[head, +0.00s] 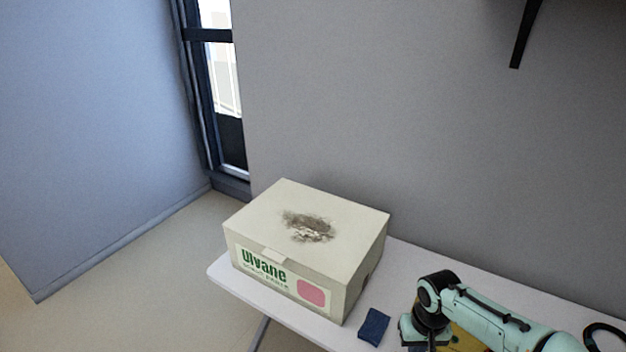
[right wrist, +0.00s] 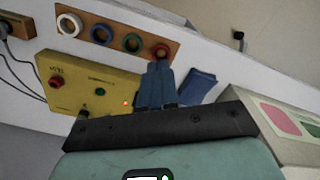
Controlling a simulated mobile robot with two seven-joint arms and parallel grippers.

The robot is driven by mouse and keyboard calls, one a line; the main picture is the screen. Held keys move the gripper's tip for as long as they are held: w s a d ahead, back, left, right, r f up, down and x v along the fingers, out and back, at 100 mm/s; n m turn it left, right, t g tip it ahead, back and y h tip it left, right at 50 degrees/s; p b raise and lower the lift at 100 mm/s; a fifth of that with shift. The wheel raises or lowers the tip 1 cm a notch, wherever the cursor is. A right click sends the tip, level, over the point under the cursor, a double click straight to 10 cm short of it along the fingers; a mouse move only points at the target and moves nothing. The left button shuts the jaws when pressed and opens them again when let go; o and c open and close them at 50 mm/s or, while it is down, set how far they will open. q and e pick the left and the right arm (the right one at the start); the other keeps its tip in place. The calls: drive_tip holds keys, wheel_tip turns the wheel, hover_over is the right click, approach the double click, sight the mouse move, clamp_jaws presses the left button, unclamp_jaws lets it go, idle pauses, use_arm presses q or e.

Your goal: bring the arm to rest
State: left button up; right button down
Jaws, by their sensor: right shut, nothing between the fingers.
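My right arm (head: 485,312), mint green with black joints, reaches in from the right over the white table in the head view. In the right wrist view my right gripper (right wrist: 158,68) shows its two blue-grey fingers shut together with nothing between them. Its tips appear beside the red ring of a wooden strip (right wrist: 118,40); I cannot tell whether they touch. My left gripper is not in view.
The white table (head: 300,327) bears a large cardboard box (head: 290,262), a dark blue cloth (head: 373,326) and a yellow device (right wrist: 84,84) with a red knob. Cables lie near the device. A wall stands behind the table; a dark bracket (head: 525,35) hangs above.

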drive_tip(key=s+a+f+g+y+p, duration=0.15)
drive_tip(key=s+a+f, duration=0.25)
drive_tip(key=f, duration=0.5)
drive_tip(key=s+a+f+y+p, duration=0.1)
drive_tip(key=s+a+f+y, duration=0.2)
drive_tip(key=f, duration=0.6)
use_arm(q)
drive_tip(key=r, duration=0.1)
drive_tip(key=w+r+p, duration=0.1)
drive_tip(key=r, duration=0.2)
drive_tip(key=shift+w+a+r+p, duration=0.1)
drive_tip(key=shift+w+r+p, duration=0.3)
use_arm(e)
drive_tip(key=s+a+f+m, duration=0.1)
drive_tip(key=s+f+m, duration=0.1)
drive_tip(key=s+f, duration=0.3)
drive_tip(key=s+a+f+m, duration=0.1)
drive_tip(key=s+f, duration=0.4)
drive_tip(key=s, duration=0.9)
drive_tip(key=shift+a+m+h, duration=0.4)
drive_tip(key=shift+a+h, duration=0.05)
drive_tip(key=shift+a, duration=0.3)
drive_tip(key=shift+t, duration=0.25)
